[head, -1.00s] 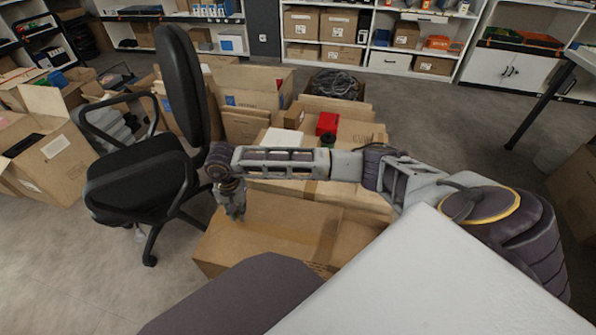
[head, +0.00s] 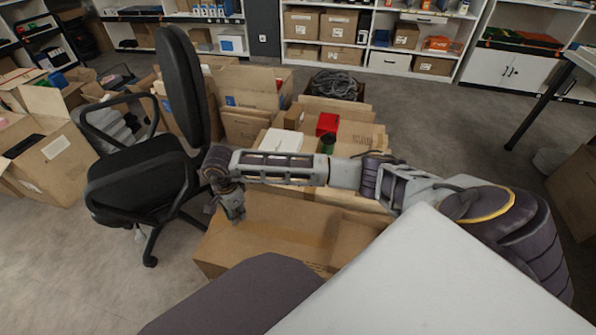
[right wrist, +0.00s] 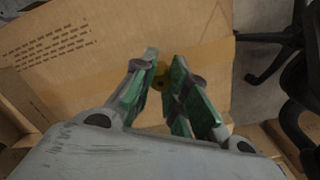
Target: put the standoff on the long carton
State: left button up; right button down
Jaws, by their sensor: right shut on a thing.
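The long carton (head: 285,228) lies closed on the floor in front of me, a strip of tape across its top. It also fills much of the right wrist view (right wrist: 205,28), with printed lines on its side. My right gripper (head: 235,212) is over the carton's left end. In the right wrist view its green-padded fingers (right wrist: 166,80) are closed on the standoff (right wrist: 161,70), a small yellowish piece mostly hidden between the fingertips. I cannot tell whether the standoff touches the carton. My left gripper is not in view.
A black office chair (head: 145,175) stands close to the left of the carton. Behind it are more cartons carrying a red box (head: 327,123), a dark green cylinder (head: 327,143) and a white item (head: 281,140). Open floor (head: 450,130) lies to the right.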

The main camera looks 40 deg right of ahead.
jog(key=m, duration=0.6)
jog(key=shift+r, duration=0.25)
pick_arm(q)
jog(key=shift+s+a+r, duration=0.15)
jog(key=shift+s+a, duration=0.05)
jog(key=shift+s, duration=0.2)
pick_arm(e)
jog(key=m, duration=0.6)
jog(key=shift+w+d+r+m, duration=0.1)
jog(key=shift+w+r+m, duration=0.1)
jog(key=shift+m, duration=0.2)
jog(key=shift+f, duration=0.1)
jog(key=b, duration=0.2)
send_over(242, 232)
notch_tip(242, 232, down, 6)
jog(key=shift+s+r, duration=0.15)
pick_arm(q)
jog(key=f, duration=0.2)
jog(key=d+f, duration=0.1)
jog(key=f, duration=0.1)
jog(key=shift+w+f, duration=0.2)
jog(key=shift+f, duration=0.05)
pick_arm(e)
jog(key=shift+f, duration=0.2)
